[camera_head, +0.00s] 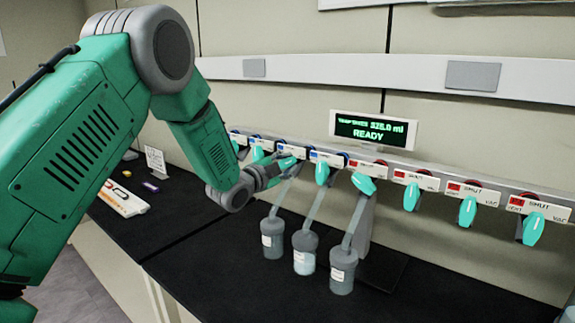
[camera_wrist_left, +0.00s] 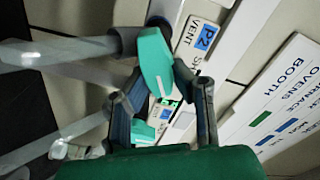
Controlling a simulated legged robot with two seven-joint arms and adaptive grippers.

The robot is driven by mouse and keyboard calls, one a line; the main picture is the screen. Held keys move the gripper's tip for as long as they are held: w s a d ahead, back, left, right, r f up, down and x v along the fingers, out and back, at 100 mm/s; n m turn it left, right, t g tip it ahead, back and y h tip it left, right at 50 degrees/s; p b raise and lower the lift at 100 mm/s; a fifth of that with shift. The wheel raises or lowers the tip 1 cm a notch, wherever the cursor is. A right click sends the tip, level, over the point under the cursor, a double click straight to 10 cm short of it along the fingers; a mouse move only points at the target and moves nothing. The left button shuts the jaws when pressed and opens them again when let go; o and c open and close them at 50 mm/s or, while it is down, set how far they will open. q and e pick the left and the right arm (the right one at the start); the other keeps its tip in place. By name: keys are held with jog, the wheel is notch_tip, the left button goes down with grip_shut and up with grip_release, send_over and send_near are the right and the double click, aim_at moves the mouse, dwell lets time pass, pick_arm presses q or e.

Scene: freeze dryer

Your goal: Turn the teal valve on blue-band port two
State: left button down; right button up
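In the left wrist view, a teal valve (camera_wrist_left: 155,58) stands beside a white label with a blue band that appears to read P2 (camera_wrist_left: 207,37). My left gripper (camera_wrist_left: 163,78) has its fingers on either side of the valve's lower end. The fingertips are very near its sides; whether they press on it is unclear. A second teal valve (camera_wrist_left: 143,132) shows partly behind the fingers. In the head view, my left gripper (camera_head: 286,165) is at the blue-band part of the rail and hides part of the valve there. My right gripper is not in view.
The rail (camera_head: 392,166) carries several teal valves, with red-band ports to the right. Three grey flasks (camera_head: 272,240) hang below on slanted tubes close to my gripper. A display (camera_head: 374,131) reading READY stands above. The black bench (camera_head: 440,285) is clear at the front right.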

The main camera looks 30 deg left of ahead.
pick_arm(q)
jog(key=shift+s+a+f, duration=0.1)
jog(key=shift+a+f, duration=0.1)
jog(key=shift+f, duration=0.05)
